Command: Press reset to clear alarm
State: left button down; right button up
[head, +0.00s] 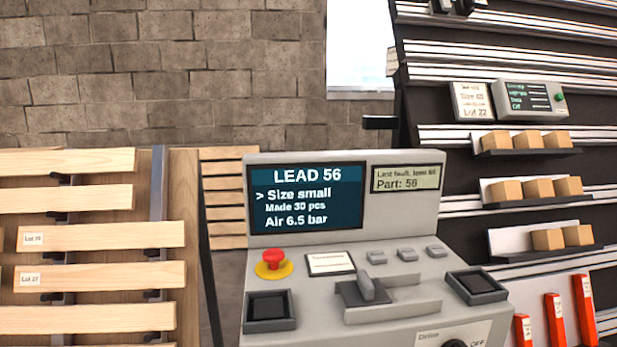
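A grey control console (400,220) stands in the middle of the head view. Its large screen (306,198) reads "LEAD 56, > Size small, Made 30 pcs, Air 6.5 bar". A small display (406,178) seems to read "Last fault, lead 56, Part: 56". Three small grey buttons (408,253) sit in a row; I cannot read any reset label on them. A red mushroom button (273,259) on a yellow base is at the left. Black square pads (268,306) lie at both front corners. Neither of my grippers is in view.
A lever (367,285) stands up mid-console, near a white card (330,263). A "Drive" dial (455,343) is cut off at the bottom. Wooden slats (95,260) fill the left. A rack with small boxes (538,188) and a second small display (531,98) is at right.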

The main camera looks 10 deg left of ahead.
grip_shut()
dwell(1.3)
